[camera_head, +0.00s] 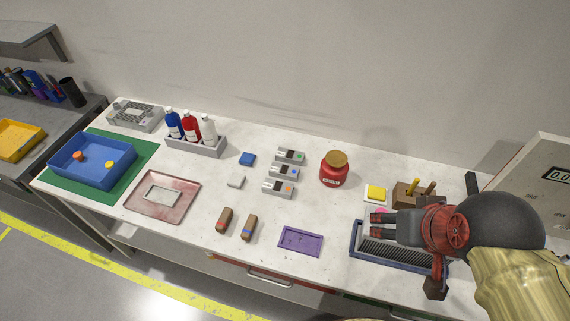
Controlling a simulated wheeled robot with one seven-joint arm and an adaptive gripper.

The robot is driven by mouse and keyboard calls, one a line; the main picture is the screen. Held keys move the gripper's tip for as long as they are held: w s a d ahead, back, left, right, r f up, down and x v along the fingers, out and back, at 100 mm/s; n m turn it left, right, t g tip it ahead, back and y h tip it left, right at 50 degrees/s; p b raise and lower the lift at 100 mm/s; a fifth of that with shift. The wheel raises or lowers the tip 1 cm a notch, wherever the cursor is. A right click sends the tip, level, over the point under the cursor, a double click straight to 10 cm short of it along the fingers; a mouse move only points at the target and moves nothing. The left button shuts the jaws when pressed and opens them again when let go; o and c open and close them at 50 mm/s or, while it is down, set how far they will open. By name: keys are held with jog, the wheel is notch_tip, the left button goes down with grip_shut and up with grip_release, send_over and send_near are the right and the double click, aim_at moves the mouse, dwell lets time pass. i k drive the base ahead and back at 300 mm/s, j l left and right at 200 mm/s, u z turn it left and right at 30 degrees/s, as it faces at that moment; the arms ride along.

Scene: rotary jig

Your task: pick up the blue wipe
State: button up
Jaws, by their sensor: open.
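A small blue wipe (247,159) lies flat on the white worktop, a little behind a similar white pad (236,182). Nothing covers it. My gripper (375,225) is at the right of the worktop, over a grey ribbed tray with a blue frame (362,258). Its fingers point left and are open, with no held object visible. It is well to the right of the blue wipe and nearer the front edge.
Beside the wipe are a bottle caddy (197,147) and several grey blocks (283,171). A red jar (334,170) stands between the wipe and my gripper. Two brown brushes (236,223) and a purple tray (300,241) lie in front. The worktop around the wipe is clear.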

aim_at(247, 159)
jog(key=i+j+u, duration=0.1)
jog(key=j, duration=0.35)
jog(key=i+j, duration=0.15)
jog(key=j, duration=0.3)
jog(key=i+j+u, duration=0.15)
jog(key=j, duration=0.25)
jog(key=i+j+u, duration=0.1)
jog(key=j, duration=0.35)
jog(key=i+j, duration=0.15)
jog(key=j, duration=0.25)
jog(key=i+j+u, duration=0.15)
jog(key=j, duration=0.25)
jog(key=i+j, duration=0.2)
jog(key=j, duration=0.2)
jog(key=u, duration=0.05)
